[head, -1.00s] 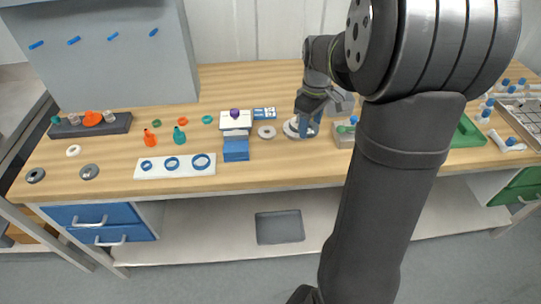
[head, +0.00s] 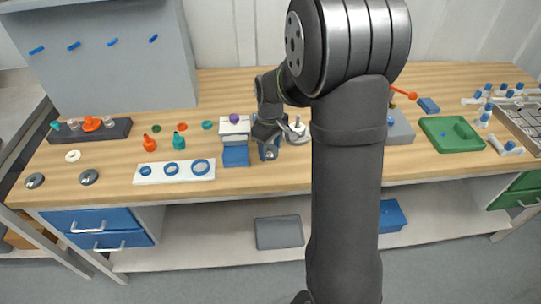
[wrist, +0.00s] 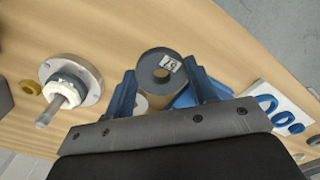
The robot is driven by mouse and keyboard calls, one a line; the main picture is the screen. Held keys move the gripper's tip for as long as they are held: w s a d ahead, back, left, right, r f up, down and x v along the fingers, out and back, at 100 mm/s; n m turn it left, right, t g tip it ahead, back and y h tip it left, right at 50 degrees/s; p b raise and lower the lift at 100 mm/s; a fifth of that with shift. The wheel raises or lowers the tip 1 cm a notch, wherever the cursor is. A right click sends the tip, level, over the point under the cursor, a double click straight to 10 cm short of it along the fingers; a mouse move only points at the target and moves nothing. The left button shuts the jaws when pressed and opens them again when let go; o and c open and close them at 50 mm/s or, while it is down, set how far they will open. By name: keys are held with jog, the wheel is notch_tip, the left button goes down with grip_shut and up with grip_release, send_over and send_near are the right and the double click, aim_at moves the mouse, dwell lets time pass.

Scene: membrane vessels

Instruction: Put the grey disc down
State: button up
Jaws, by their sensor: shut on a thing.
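My gripper (wrist: 164,88) is shut on the grey disc (wrist: 151,69), a ring with a central hole and a small white number label. Its two blue fingers stand at either side of the disc. In the head view my gripper (head: 268,150) is over the middle of the bench, just right of the blue block (head: 235,156). The disc is not clear there. A pale round edge (wrist: 141,103) shows partly behind the disc in the wrist view. I cannot tell whether the disc touches anything below it.
A metal flange with a white hub (wrist: 62,88) stands close by; it also shows in the head view (head: 298,132). A white board with blue rings (head: 173,172) lies to the left. A green tray (head: 440,140) lies to the right.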

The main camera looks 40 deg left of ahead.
jog(key=shift+f, duration=1.85)
jog(key=shift+f, duration=0.1)
jog(key=o, duration=1)
jog(key=shift+f, duration=0.1)
jog(key=shift+c, duration=0.2)
notch_tip(320, 180, up, 12)
jog(key=shift+r, duration=0.2)
send_over(271, 163)
jog(key=shift+s+f, duration=0.1)
jog(key=shift+f, duration=4.05)
